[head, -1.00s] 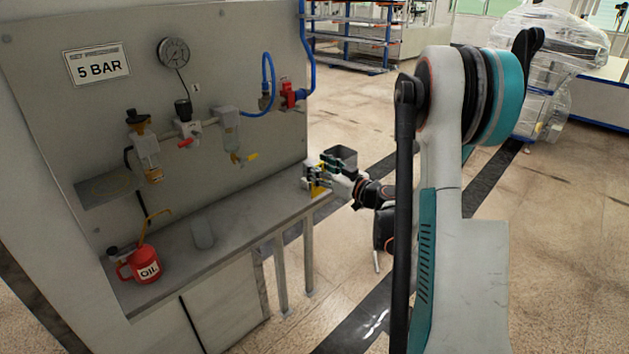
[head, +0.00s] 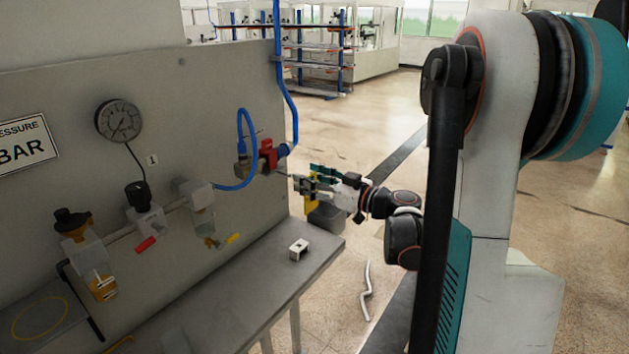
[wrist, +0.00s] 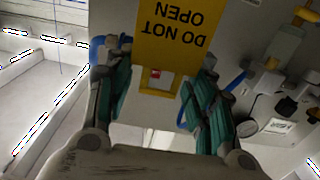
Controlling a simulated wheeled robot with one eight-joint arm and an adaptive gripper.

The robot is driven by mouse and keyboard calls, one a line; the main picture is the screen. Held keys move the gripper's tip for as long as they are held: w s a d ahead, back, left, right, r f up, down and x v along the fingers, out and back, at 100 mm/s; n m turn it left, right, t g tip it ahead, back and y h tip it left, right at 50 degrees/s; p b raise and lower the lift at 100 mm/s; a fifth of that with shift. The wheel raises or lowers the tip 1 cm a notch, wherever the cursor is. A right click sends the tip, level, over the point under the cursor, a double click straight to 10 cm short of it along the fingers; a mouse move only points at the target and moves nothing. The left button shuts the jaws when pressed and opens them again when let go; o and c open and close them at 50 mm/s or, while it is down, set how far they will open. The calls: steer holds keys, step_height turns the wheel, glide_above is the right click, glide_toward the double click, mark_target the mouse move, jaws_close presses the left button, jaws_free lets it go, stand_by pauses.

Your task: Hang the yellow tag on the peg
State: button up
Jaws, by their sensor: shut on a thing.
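My gripper (head: 314,184) is shut on the yellow tag (head: 311,198) and holds it in the air near the panel, above the shelf's far end. In the wrist view my gripper (wrist: 165,82) has its green fingers on both sides of the tag (wrist: 172,42). The tag reads "DO NOT OPEN", upside down there, and has a window through which something red shows. The red valve (head: 267,153) on the blue air line is just left of and above my gripper. I cannot clearly make out the peg; the fingers and tag may cover it.
A pressure gauge (head: 119,120), regulators and blue hoses (head: 290,95) are on the panel.

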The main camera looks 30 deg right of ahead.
mark_target(286, 174)
steer(key=shift+f+x, duration=0.15)
steer(key=shift+x, duration=1.7)
steer(key=shift+f+x, duration=0.2)
steer(key=shift+x, duration=1.6)
steer(key=shift+w+a+f+b, duration=0.25)
steer(key=shift+w+f+b, duration=0.25)
steer(key=shift+w, duration=0.1)
steer(key=o, duration=1)
steer(key=shift+c, duration=0.2)
